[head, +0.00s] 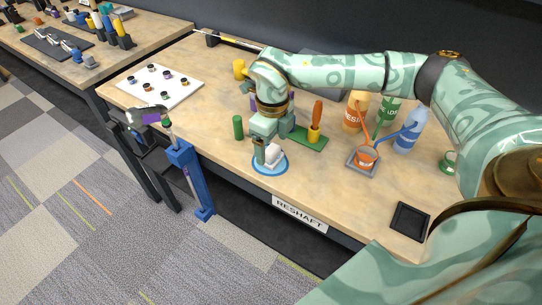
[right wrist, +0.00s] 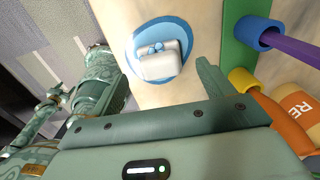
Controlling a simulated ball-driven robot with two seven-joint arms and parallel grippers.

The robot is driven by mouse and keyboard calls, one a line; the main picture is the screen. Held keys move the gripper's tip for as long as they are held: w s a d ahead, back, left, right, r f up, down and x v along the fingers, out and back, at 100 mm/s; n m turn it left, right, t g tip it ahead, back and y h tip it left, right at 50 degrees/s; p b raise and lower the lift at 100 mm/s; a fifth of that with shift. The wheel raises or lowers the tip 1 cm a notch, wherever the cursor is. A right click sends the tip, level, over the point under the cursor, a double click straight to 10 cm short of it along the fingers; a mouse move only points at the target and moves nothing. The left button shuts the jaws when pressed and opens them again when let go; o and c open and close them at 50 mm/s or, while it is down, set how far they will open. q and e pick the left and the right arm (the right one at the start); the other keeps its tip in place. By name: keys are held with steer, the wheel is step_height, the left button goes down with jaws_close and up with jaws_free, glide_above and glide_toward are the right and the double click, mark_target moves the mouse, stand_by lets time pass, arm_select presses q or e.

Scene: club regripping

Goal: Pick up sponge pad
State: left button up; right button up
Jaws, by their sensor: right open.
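The sponge pad (head: 274,155) is a small white block on a round blue dish (head: 257,167) near the front edge of the workbench. In the right wrist view the pad (right wrist: 160,64) lies on the blue dish (right wrist: 143,33), with a small blue piece at its upper side. My right gripper (head: 268,148) is open, pointing down just above the pad, and partly covers it in the head view. I cannot tell whether the fingers touch the pad. My left gripper is not in view.
A green cylinder (head: 238,127) stands left of the dish. A club (head: 183,155) stands in a blue holder at the bench front.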

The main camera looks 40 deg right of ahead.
mark_target(271, 149)
step_height(271, 149, down, 3)
steer(key=shift+w+f+b, duration=0.1)
steer(key=shift+f+b, duration=0.1)
steer(key=shift+b, duration=0.1)
steer(key=shift+r, duration=0.1)
steer(key=shift+c, duration=0.9)
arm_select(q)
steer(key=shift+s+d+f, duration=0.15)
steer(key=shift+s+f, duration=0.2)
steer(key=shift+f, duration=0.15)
arm_select(e)
steer(key=c, duration=0.9)
steer(key=shift+r, duration=0.55)
step_height(271, 149, up, 3)
steer(key=shift+f+p, duration=0.15)
steer(key=shift+p, duration=0.65)
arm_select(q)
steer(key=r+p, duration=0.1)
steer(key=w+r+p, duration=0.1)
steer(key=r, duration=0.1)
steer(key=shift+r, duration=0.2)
arm_select(e)
steer(key=a+r, duration=0.3)
steer(key=a, duration=0.1)
steer(key=a+r, duration=0.3)
steer(key=a, duration=0.2)
steer(key=a+r, duration=0.3)
steer(key=a, duration=0.2)
steer(key=shift+w+r, duration=0.1)
steer(key=shift+w, duration=0.1)
